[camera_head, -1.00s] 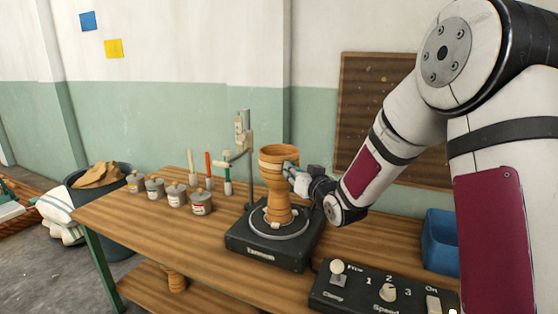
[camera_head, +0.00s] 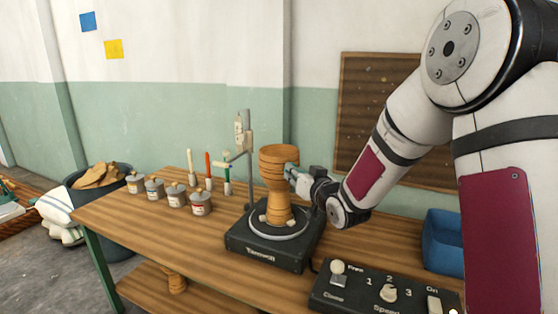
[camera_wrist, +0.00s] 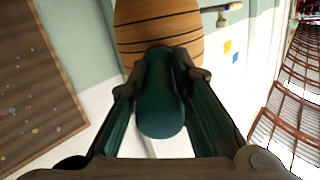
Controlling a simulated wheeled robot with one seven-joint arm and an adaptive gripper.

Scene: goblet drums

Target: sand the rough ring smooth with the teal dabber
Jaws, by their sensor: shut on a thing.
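The orange-brown goblet drum (camera_head: 277,188) stands upright on the black turntable (camera_head: 262,248), held between pale clamp blocks. Dark grooves run around its cup, which also fills the top of the wrist view (camera_wrist: 160,30). I see no clearly paler rough ring on the side facing the head camera. My gripper (camera_head: 294,174) is at the right side of the drum's cup. It is shut on the teal dabber (camera_wrist: 160,105), whose far end points at the drum. I cannot tell whether the dabber touches the wood.
A metal post (camera_head: 248,160) with an arm stands behind the drum. Several lidded tins (camera_head: 200,203) and upright brushes (camera_head: 208,170) stand to the left. A control box (camera_head: 375,290) is at the front right, with a blue bin (camera_head: 442,240) behind it.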

